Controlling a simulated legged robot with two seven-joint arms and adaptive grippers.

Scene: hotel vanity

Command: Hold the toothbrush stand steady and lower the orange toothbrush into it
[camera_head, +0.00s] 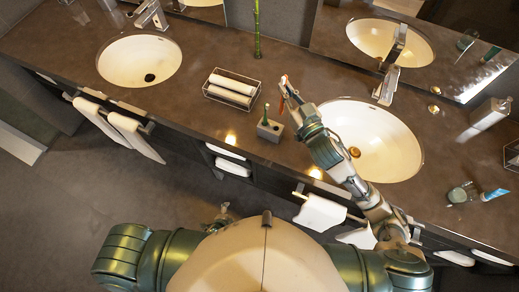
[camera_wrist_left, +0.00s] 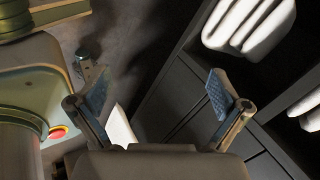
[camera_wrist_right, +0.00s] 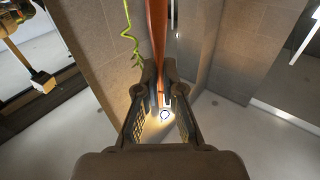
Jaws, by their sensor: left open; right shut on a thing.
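The toothbrush stand (camera_head: 270,131) is a small grey block on the counter, left of the right-hand sink. A green toothbrush (camera_head: 266,113) stands upright in it. My right gripper (camera_head: 287,88) is shut on the orange toothbrush (camera_head: 283,81), up and to the right of the stand in the head view. In the right wrist view the orange toothbrush (camera_wrist_right: 157,30) rises from between the fingers; its lower end is hard to make out. My left gripper (camera_head: 222,213) is open and empty, low in front of the counter, away from the stand. Its spread fingers show in the left wrist view (camera_wrist_left: 158,95).
A wire tray with rolled white towels (camera_head: 232,90) stands left of the stand. A green bamboo stalk (camera_head: 257,30) is behind. The right sink (camera_head: 372,140) lies under my right forearm. Towels hang below the counter edge. The counter front near the stand is clear.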

